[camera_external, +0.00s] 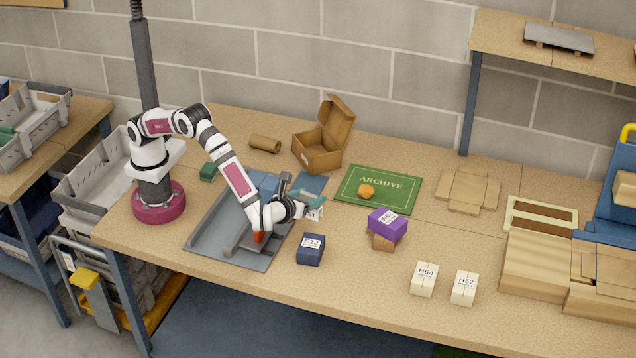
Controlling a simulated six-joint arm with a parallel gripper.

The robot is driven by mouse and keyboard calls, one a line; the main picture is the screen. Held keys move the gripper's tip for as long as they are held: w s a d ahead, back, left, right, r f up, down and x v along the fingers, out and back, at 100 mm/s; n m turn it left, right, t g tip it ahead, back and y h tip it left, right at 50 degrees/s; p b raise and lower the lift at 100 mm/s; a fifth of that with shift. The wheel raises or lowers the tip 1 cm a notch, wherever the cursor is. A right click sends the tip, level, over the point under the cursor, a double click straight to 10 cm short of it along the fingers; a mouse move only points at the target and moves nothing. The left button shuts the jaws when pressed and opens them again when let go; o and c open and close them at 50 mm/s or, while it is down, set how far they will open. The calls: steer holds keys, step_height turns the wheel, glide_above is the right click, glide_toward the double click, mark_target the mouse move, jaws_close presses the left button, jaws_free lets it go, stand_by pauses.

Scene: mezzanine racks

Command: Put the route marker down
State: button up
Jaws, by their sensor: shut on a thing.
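My gripper (301,200) is low over the right side of a grey tray (205,235), largely hidden by my wrist. It is shut on what looks like a small teal piece (310,197), with a white tag (314,214) just below it. I cannot tell for sure that this piece is the route marker, nor whether it touches anything underneath. A small red-orange piece (258,237) shows below my wrist, over the tray; its link to the arm is unclear.
A navy box (311,250) stands right of the tray. A green ARCHIVE mat (400,202) bears an orange lump (366,191). A purple box (387,221) sits tilted on a brown block (383,243). An open brown box (318,150) stands behind. The front middle is clear.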

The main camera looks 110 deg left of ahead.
steer(key=s+a+n+g, duration=0.3)
steer(key=s+a+g, duration=0.1)
steer(key=a, duration=0.5)
steer(key=s+a+n+g, duration=0.3)
steer(key=a, duration=0.5)
steer(key=shift+h, duration=0.3)
steer(key=f, duration=0.3)
steer(key=a+f, duration=0.1)
steer(key=f, duration=0.3)
steer(key=s+f, duration=0.1)
steer(key=f, duration=0.2)
steer(key=shift+s+a+f, duration=0.1)
steer(key=shift+a+f, duration=0.05)
steer(key=shift+f, duration=0.1)
steer(key=o, duration=1.3)
